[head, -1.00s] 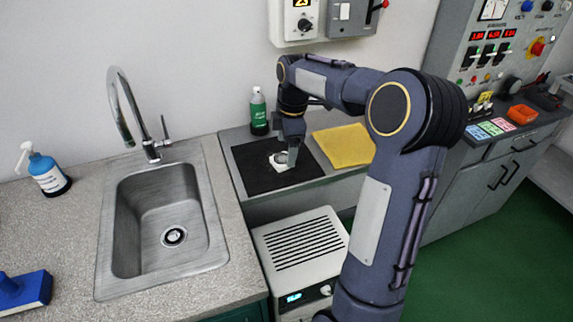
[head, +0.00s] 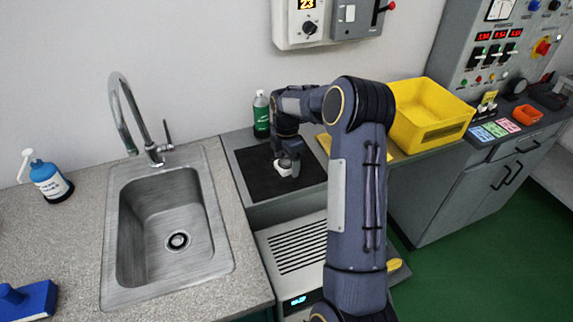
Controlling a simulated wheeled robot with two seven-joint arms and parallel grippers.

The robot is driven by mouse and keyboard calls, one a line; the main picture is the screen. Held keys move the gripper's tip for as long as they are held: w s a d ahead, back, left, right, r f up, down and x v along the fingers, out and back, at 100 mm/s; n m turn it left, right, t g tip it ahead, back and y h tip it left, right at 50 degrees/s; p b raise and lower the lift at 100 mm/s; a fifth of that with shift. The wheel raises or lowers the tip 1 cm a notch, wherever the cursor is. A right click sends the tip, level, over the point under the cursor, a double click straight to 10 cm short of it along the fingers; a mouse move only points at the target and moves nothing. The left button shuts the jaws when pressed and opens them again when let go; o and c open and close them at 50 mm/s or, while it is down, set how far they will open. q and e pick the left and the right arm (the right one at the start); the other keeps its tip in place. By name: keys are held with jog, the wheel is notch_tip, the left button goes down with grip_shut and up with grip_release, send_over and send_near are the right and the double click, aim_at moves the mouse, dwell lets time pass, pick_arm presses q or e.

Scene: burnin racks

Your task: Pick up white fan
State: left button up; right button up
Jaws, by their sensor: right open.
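A small white object, likely the white fan (head: 284,171), sits on the black mat (head: 255,180) on the grey bench right of the sink. My right gripper (head: 286,160) points down right above it and hides part of it. The gripper is open, with its fingertips close around or over the white object; I cannot tell whether they touch it. My left gripper is not in view.
A green bottle (head: 261,115) stands behind the mat, near my right arm. A yellow bin (head: 430,118) stands right of my arm, by a yellow cloth (head: 325,143) partly hidden. A white vented unit (head: 297,250) is below the bench. The sink (head: 168,235) is left.

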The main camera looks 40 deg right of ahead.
aim_at(287, 164)
jog(key=c, duration=1.1)
jog(key=shift+r, duration=0.1)
jog(key=shift+r, duration=0.2)
jog(key=r, duration=0.3)
jog(key=shift+s+a+r+b, duration=0.1)
jog(key=shift+s+r+b, duration=0.05)
jog(key=shift+s+b, duration=0.2)
jog(key=s+a+r+b, duration=0.1)
jog(key=s+r, duration=0.2)
jog(key=s, duration=0.1)
jog(key=s+a+r+b, duration=0.1)
jog(key=s+a+r, duration=0.1)
jog(key=s+r, duration=0.1)
jog(key=s+a+r+b, duration=0.1)
jog(key=s+a+r, duration=0.1)
jog(key=s, duration=0.3)
jog(key=shift+s+a+r, duration=0.1)
jog(key=shift+a+r, duration=0.15)
jog(key=shift+r, duration=0.35)
